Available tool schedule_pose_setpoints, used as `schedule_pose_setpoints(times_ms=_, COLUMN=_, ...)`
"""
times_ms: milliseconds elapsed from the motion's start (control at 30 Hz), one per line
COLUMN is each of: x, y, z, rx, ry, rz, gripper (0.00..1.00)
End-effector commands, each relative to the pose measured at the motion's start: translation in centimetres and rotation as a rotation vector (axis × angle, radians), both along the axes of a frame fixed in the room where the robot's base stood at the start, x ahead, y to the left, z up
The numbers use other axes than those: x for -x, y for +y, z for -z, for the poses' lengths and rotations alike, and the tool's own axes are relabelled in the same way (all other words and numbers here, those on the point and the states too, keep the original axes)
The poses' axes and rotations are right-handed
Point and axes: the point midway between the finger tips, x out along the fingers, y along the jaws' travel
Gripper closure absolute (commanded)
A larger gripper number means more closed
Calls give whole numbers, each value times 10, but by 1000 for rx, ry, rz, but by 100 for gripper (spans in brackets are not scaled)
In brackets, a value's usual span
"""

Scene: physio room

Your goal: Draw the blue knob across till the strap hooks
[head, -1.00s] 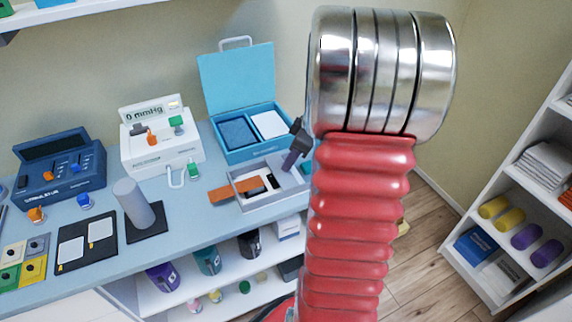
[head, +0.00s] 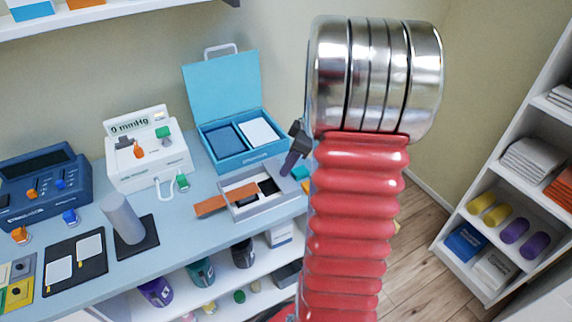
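A shallow grey tray (head: 281,205) sits at the right end of the blue-grey table, with an orange-brown strap (head: 211,206) sticking out to its left. Orange and black pieces lie inside it. A small teal-blue piece (head: 300,173) shows at the tray's far right, partly behind my arm; I cannot tell whether it is the blue knob. My gripper (head: 290,166) shows as dark fingers above the tray's back right, mostly hidden by my red arm. I cannot see whether it is open or touching anything.
An open blue case (head: 240,145) stands behind the tray. A white pressure unit (head: 148,164), a blue stimulator box (head: 40,188), and a grey cylinder on a black pad (head: 123,217) stand to the left. White shelves (head: 470,235) are at the right.

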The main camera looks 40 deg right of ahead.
Motion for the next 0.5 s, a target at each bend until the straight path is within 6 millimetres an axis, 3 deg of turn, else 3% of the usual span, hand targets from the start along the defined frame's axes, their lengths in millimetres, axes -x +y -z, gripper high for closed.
schedule_pose_setpoints(times_ms=333, x=1, y=1, z=-1, rx=-2, ry=1, rz=-1, gripper=64)
schedule_pose_setpoints(times_ms=500, x=5, y=-2, z=-13, rx=-2, ry=0, rz=0, gripper=64)
